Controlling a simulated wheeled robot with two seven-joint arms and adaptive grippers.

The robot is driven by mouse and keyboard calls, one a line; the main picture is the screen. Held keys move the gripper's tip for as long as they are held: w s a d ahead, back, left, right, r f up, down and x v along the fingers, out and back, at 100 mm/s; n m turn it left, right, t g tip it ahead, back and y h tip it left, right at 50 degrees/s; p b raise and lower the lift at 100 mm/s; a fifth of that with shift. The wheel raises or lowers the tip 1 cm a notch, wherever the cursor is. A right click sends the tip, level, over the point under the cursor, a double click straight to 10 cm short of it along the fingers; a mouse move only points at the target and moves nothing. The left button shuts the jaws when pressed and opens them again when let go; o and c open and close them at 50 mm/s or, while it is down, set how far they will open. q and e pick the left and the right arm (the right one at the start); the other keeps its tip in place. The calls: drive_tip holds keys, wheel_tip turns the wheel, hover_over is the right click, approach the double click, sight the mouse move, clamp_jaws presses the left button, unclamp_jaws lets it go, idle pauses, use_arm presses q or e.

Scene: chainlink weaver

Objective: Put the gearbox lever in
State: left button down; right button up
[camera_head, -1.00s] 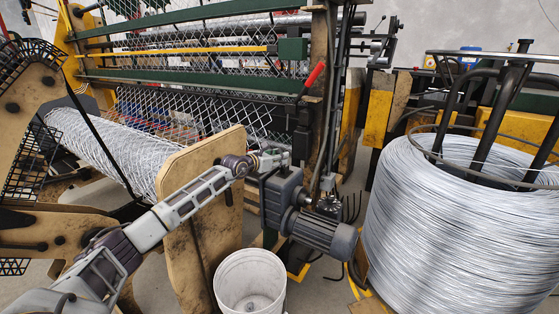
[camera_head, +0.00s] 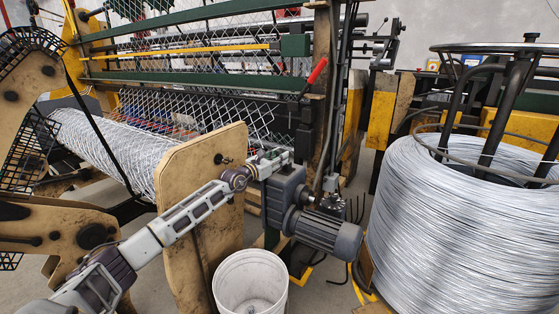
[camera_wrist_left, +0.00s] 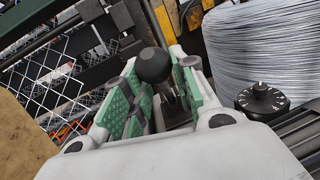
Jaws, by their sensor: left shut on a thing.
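My left gripper (camera_head: 281,158) reaches in from the left to just above the grey gearbox (camera_head: 285,187), which has a finned motor (camera_head: 327,233) on its right side. In the left wrist view, the green-padded fingers of the gripper (camera_wrist_left: 160,88) are shut on a lever with a round black knob (camera_wrist_left: 154,65). The knob stands out beyond the pads, and the metal shaft runs down between them. The lower end of the lever is hidden. The lever is too small to make out in the head view. My right gripper is out of view.
A wooden side plate (camera_head: 205,205) stands close beside my left forearm. A white bucket (camera_head: 250,283) is below the gearbox. A large wire coil (camera_head: 455,230) stands at the right. A red-handled lever (camera_head: 317,71) is on the machine post above. A black dial (camera_wrist_left: 262,101) shows in the wrist view.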

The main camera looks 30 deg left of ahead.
use_arm(q)
drive_tip(key=shift+f, duration=0.2)
drive_tip(key=c, duration=1.5)
unclamp_jaws()
drive_tip(key=o, duration=0.4)
drive_tip(key=shift+s+r, duration=0.1)
drive_tip(key=shift+c, duration=0.2)
drive_tip(key=shift+s, duration=0.15)
drive_tip(key=v, duration=1.1)
drive_tip(key=shift+s, duration=0.3)
drive_tip(key=shift+a, duration=0.15)
